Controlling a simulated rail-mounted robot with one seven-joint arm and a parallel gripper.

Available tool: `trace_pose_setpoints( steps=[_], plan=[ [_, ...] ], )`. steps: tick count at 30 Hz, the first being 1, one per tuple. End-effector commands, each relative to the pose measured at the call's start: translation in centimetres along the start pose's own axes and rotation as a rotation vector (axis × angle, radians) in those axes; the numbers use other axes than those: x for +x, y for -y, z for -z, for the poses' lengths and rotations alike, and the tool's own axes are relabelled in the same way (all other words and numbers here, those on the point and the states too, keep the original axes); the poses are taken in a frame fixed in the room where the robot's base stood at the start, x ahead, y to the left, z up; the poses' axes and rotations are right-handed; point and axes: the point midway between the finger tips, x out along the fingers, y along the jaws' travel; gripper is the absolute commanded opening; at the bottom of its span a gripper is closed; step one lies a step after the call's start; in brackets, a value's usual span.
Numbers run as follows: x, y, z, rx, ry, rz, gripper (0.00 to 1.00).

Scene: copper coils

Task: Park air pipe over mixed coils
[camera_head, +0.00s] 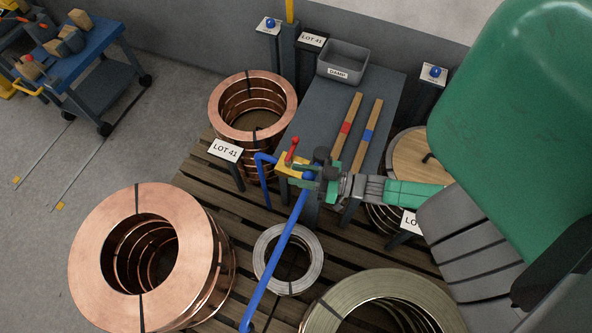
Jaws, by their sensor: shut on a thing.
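My gripper (316,178) reaches in from the right and is shut on the blue air pipe (283,240) near its upper end. The pipe slants down and left from the gripper, passing over the small grey coil (265,250). A yellow fitting with a red lever (291,150) sits beside the fingers, and a bent blue piece (263,178) hangs left of it. Whether these belong to the pipe is hard to tell. A large copper coil stack (95,250) stands front left, another copper stack (228,108) at the back, and a brass-coloured coil (330,305) at front right.
A dark bench (378,92) holds a grey bin (343,62) and two wooden strips with red and blue bands. A lidded coil (408,157) is partly hidden by my arm. Wooden pallet slats (195,180) lie below. A blue cart (92,62) stands back left.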

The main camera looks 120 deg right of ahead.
Motion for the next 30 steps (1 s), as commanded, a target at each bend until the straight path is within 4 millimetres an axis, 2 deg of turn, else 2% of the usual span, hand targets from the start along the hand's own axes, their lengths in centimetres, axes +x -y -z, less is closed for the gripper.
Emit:
trace_pose_setpoints(
  steps=[13,14,17,25,30],
  plan=[
    [-0.2,-0.2,0.0,0.001,0.001,-0.002,0.00],
    [-0.2,-0.2,0.0,0.001,0.001,-0.002,0.34],
    [-0.2,-0.2,0.0,0.001,0.001,-0.002,0.53],
    [-0.3,-0.2,0.0,0.001,0.001,-0.001,0.53],
    [-3.0,-0.3,-0.1,0.000,0.003,-0.003,0.53]
  ],
)
